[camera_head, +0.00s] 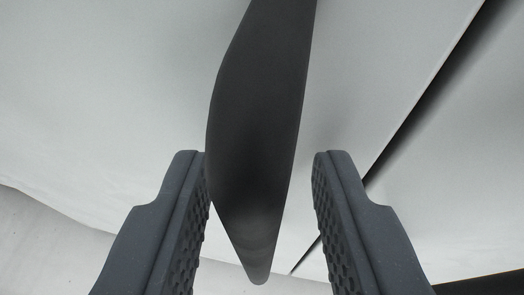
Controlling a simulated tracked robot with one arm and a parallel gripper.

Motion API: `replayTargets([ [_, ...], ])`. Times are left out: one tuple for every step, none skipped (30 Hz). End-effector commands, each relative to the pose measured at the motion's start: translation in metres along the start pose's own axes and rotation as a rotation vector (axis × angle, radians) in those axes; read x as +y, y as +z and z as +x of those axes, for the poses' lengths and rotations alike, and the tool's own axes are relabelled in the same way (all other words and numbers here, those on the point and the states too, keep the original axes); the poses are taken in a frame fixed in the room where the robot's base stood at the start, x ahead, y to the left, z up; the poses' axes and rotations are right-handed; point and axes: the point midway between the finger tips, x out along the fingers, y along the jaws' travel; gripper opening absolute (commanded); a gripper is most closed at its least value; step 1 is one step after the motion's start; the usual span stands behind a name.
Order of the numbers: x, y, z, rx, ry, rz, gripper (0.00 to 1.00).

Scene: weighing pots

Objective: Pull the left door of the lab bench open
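A dark, curved handle (255,120) stands out from a pale grey door panel (110,90) in the middle of the view. My gripper (260,170) is open, with one finger on each side of the handle's lower part. The left finger is very close to the handle's left edge; I cannot tell whether it touches. A clear gap shows between the handle and the right finger. The handle's top end is cut off by the frame.
Right of the dark gap is another pale panel (470,170). A dark piece (490,284) shows at the lower right edge, perhaps part of another handle. A light floor (40,245) shows at the lower left, past the panel's edge.

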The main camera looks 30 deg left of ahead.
Motion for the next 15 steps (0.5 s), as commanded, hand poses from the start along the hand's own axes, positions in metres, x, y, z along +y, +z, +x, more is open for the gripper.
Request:
replayTargets([
  [-0.0001, 0.0005, 0.0016, 0.0, 0.0, 0.0, 0.32],
  [0.0, 0.0004, 0.0021, -0.001, 0.0, 0.0, 0.32],
  [-0.0001, 0.0005, 0.0026, -0.001, 0.0, 0.001, 0.32],
  [-0.0001, 0.0005, 0.0028, -0.001, 0.001, 0.001, 0.32],
  [-0.0001, 0.0005, 0.0029, -0.001, 0.001, 0.001, 0.32],
  [-0.0001, 0.0004, 0.0029, -0.001, 0.001, 0.001, 0.32],
  [-0.0001, 0.0003, 0.0029, -0.001, 0.001, 0.001, 0.32],
  [0.0, 0.0004, 0.0028, -0.001, 0.001, 0.001, 0.32],
  [0.0, 0.0003, 0.0028, -0.001, 0.001, 0.001, 0.32],
  [0.0, 0.0003, 0.0028, -0.001, 0.001, 0.001, 0.32],
  [0.0, 0.0003, 0.0028, -0.001, 0.001, 0.001, 0.29],
  [-0.0001, 0.0005, 0.0028, -0.001, 0.001, 0.001, 0.18],
  [-0.0001, 0.0005, 0.0028, -0.001, 0.001, 0.001, 0.1],
  [0.0, 0.0003, 0.0028, -0.001, 0.001, 0.001, 0.01],
  [0.0002, 0.0004, 0.0027, -0.001, 0.001, 0.001, 0.0],
])
